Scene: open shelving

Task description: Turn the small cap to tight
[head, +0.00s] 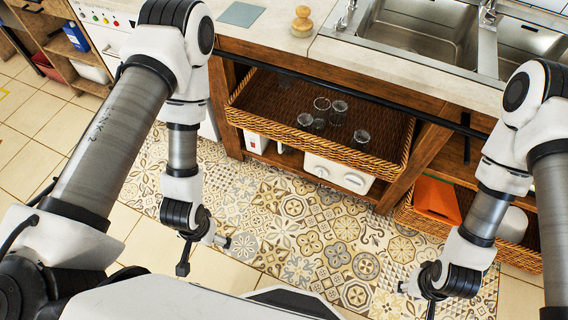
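I cannot make out a small cap for certain in the head view. My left gripper (203,252) hangs low over the patterned floor, left of centre, well in front of the counter. My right gripper (417,292) hangs low at the right, partly cut by the bottom edge. Both are apart from any object and hold nothing that I can see.
A wicker tray (262,123) with several clear glasses sits under the counter. Below it is a white appliance (338,174). An orange object (437,200) lies in a lower right basket. The sink (420,28) is at the back. The patterned floor (320,235) is clear.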

